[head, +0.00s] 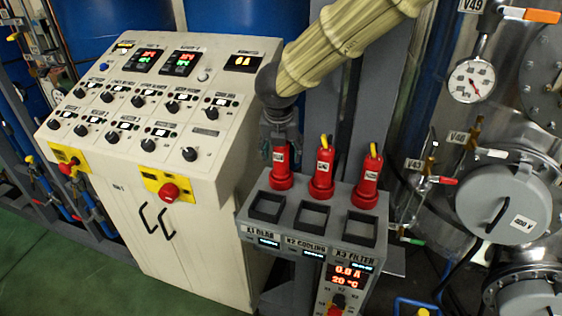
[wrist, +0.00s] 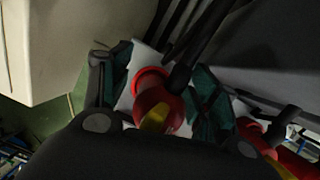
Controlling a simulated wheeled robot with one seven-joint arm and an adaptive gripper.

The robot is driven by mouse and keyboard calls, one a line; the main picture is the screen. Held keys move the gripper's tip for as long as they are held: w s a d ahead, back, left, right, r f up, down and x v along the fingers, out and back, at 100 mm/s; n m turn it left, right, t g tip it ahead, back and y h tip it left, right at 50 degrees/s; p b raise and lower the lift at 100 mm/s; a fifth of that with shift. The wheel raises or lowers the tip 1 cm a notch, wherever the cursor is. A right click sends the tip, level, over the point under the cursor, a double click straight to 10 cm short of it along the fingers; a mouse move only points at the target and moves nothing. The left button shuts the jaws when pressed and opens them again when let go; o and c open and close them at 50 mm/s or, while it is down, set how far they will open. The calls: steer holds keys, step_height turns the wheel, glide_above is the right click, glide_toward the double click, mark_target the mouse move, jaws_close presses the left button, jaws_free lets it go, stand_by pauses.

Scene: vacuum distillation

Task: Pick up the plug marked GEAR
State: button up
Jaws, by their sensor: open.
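Three red plugs stand in a row on the grey socket box (head: 312,209). The left plug (head: 281,168) stands upright behind the socket labelled X1 GEAR (head: 268,207); the small label on the plug itself is too small to read. My gripper (head: 281,141) comes down over the left plug from above and hides its top. In the wrist view this red plug with its yellow top (wrist: 155,92) lies between the two spread fingers of my gripper (wrist: 153,88). The fingers look apart from it, though contact is hard to judge.
The middle plug (head: 321,172) and right plug (head: 367,180) stand close by on the right; the middle one shows beside my right finger in the wrist view (wrist: 262,140). A cream control panel (head: 200,190) is close on the left. Steel vessels (head: 505,200) stand right.

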steer(key=shift+s+r, duration=0.15)
steer(key=shift+s, duration=0.2)
steer(key=c, duration=0.5)
steer(key=shift+w, duration=0.1)
steer(key=c, duration=0.8)
